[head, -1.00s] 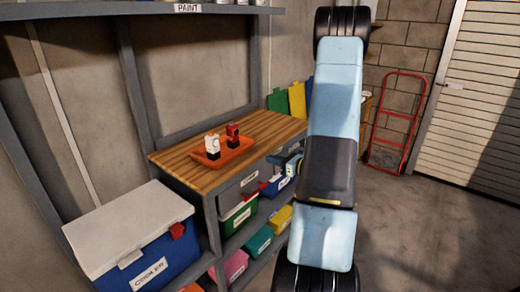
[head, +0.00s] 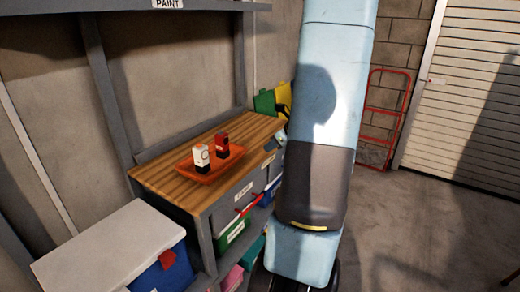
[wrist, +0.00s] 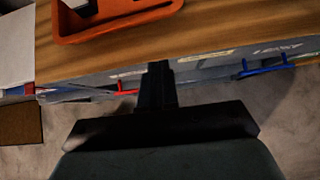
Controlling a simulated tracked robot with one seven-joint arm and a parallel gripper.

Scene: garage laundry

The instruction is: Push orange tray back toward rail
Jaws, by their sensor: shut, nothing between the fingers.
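The orange tray (head: 228,166) lies on the wooden bench top (head: 170,183). It carries a white-and-black block (head: 201,156) and a red-and-black block (head: 222,146), both upright. In the wrist view the tray (wrist: 120,29) shows at the top left, cut off by the frame edge. My gripper (wrist: 157,70) is shut and empty. In the head view my arm hides most of the gripper.
A wall rail (head: 185,130) runs behind the bench top. A white-lidded blue cooler (head: 110,250) stands at front left. Drawers with red and blue handles (wrist: 265,68) are under the bench edge. Green and yellow boards (head: 265,102) stand at the far end. Open floor lies to the right.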

